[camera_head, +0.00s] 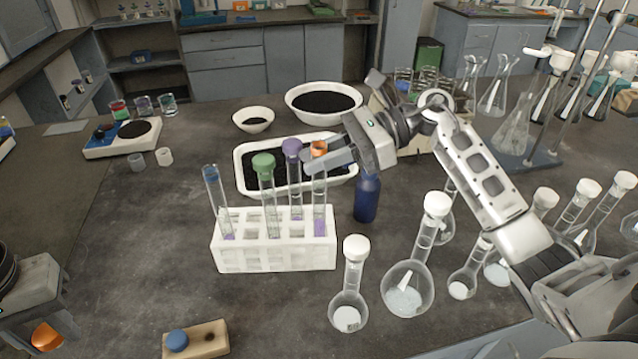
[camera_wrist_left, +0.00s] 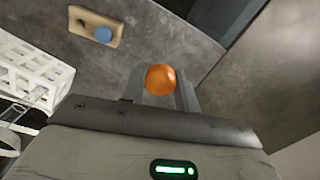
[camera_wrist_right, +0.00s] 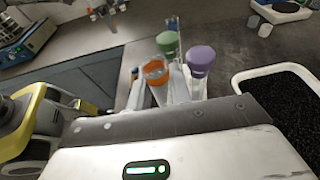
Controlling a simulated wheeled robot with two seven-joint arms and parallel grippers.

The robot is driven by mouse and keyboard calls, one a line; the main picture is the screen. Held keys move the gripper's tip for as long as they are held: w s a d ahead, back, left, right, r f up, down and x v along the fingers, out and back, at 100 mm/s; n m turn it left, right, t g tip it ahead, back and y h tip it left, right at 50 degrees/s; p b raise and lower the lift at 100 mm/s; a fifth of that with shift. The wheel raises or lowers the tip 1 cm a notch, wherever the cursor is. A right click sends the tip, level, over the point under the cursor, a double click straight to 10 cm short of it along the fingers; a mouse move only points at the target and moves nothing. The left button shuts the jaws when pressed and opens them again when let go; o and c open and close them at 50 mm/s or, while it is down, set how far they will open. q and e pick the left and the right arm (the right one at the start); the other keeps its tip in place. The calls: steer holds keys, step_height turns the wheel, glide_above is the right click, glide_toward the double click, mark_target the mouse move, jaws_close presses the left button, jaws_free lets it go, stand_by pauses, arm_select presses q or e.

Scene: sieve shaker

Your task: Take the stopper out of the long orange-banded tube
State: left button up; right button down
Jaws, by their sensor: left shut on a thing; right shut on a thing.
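The long orange-banded tube (camera_head: 319,190) stands in the right end of the white rack (camera_head: 275,258), with purple matter low in it. My right gripper (camera_head: 318,160) is shut on it just below the orange band. The right wrist view shows the band (camera_wrist_right: 155,70) around a mouth that looks open. My left gripper (camera_head: 58,325) is at the lower left, well away from the rack. It is shut on a round orange stopper (camera_head: 46,337), which also shows between the fingers in the left wrist view (camera_wrist_left: 160,80).
Green-capped (camera_head: 264,170), purple-capped (camera_head: 292,160) and blue-topped (camera_head: 212,185) tubes share the rack. A wooden block (camera_head: 208,345) with a blue stopper (camera_head: 177,340) lies in front. Flasks (camera_head: 347,310) and a blue bottle (camera_head: 366,200) stand right. The table's left-middle is clear.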

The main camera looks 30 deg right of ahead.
mark_target(320, 178)
steer(key=shift+w+f+p, duration=0.1)
steer(key=shift+f+p, duration=0.3)
steer(key=shift+f, duration=1.85)
steer(key=c, duration=1.7)
jaws_free()
steer(key=o, duration=0.4)
